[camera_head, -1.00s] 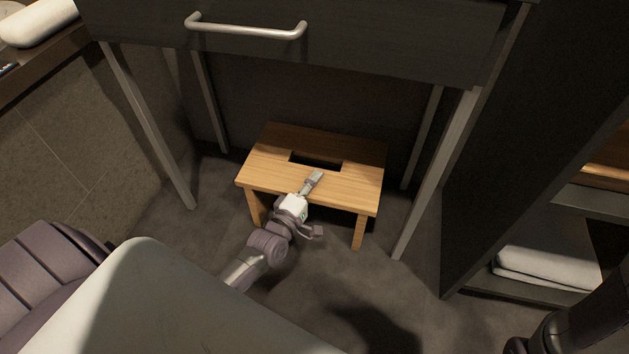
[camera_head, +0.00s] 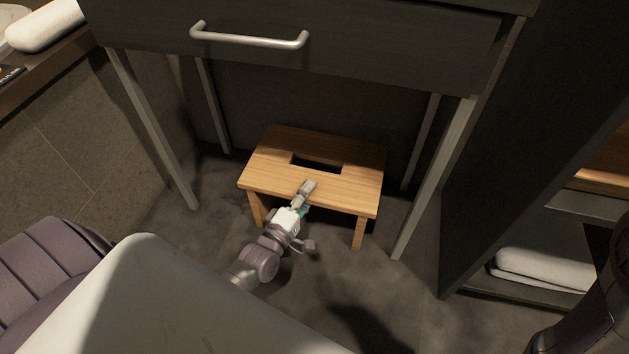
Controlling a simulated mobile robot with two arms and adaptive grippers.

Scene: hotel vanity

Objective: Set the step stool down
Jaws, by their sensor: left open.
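The wooden step stool (camera_head: 345,187) stands upright on the grey floor under the vanity, with a dark slot in its top. Its two front legs show below the top, and its back part lies in shadow. My left gripper (camera_head: 305,190) is open at the stool's front edge. One finger lies over the top board, short of the slot; the other finger is mostly hidden. I cannot tell whether the gripper touches the wood. My right gripper is not in view.
The vanity drawer with its metal handle (camera_head: 249,41) overhangs the stool. Metal legs (camera_head: 150,128) stand on both sides. A shelf with a folded white towel (camera_head: 540,268) is at the right. The floor in front of the stool is mostly clear.

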